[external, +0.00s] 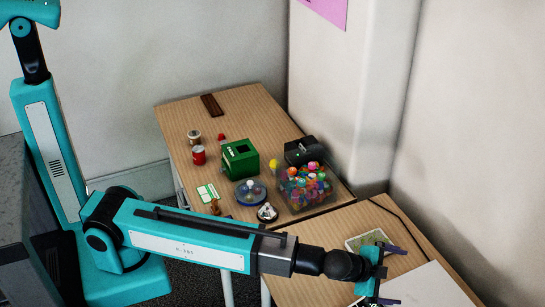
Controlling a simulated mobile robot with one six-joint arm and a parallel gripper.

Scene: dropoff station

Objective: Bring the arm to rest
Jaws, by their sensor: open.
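My arm (190,240) is teal with dark joints. It stretches from its base at the lower left across the front of the tables toward the lower right. My gripper (388,275) is at the lower right, over the nearer wooden table (330,240). Its two dark purple fingers are spread apart, and I see nothing between them. Part of a framed flat item (366,240) shows just behind it.
On the farther table (260,105) stand a green box (240,160), a clear bin of colourful items (305,188), a black box (306,151), a red can (198,155) and a blue lidded dish (250,193). A white panel (430,287) lies right of my gripper. Walls stand behind.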

